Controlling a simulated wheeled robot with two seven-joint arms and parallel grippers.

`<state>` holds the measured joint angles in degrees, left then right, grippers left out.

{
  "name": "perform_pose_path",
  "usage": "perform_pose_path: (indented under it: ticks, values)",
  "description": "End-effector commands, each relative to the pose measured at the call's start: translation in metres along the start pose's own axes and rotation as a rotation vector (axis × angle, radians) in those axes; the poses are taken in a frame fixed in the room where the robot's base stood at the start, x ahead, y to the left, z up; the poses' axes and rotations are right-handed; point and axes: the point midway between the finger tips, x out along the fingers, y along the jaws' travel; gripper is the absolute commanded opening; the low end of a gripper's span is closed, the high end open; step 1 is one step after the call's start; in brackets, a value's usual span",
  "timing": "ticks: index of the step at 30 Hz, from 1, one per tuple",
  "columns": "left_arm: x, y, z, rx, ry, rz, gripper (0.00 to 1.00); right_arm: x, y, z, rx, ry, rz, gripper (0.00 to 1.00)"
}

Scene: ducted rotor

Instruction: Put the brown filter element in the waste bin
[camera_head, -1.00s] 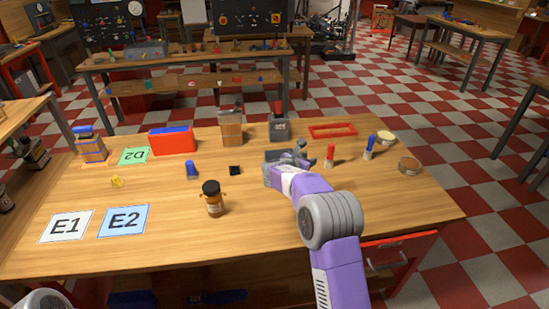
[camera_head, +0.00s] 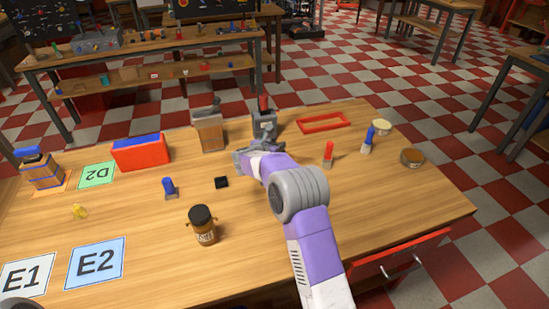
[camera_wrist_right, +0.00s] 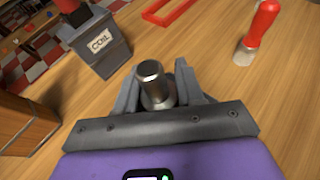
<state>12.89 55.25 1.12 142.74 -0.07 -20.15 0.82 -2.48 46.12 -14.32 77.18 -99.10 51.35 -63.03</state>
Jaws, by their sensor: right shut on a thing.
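My right gripper (camera_head: 240,158) is low over the middle of the table, in front of a grey box. In the right wrist view its fingers are shut on a silver metal cylinder (camera_wrist_right: 153,85). A brown bottle-like piece (camera_head: 203,226) with a dark cap and a pale label stands upright at the front of the table, apart from the gripper. A round brown tin-like piece (camera_head: 412,157) sits at the right. I cannot tell which brown piece is the filter element. No container is clearly marked as the waste bin.
The grey box (camera_head: 265,126), labelled in the wrist view, holds a red-topped item. A brown wooden box (camera_head: 208,132), a red box (camera_head: 140,152) and a red frame (camera_head: 323,122) stand along the back. A red-handled tool (camera_head: 328,155) is right of the gripper. The front right is clear.

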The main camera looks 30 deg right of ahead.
Motion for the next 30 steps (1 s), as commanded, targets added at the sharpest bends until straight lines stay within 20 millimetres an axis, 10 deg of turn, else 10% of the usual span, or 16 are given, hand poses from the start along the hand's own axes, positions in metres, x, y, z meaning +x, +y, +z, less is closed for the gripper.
perform_pose_path:
  ticks: [9, 30]
  values:
    - [0.017, -0.006, -0.001, 0.000, 0.001, 0.000, 0.93, 0.018, 0.000, -0.043, 0.000, 0.001, 0.000, 0.08]
    - [0.024, -0.009, -0.001, 0.000, 0.001, 0.000, 0.93, 0.023, -0.001, -0.056, -0.001, 0.002, -0.001, 0.08]
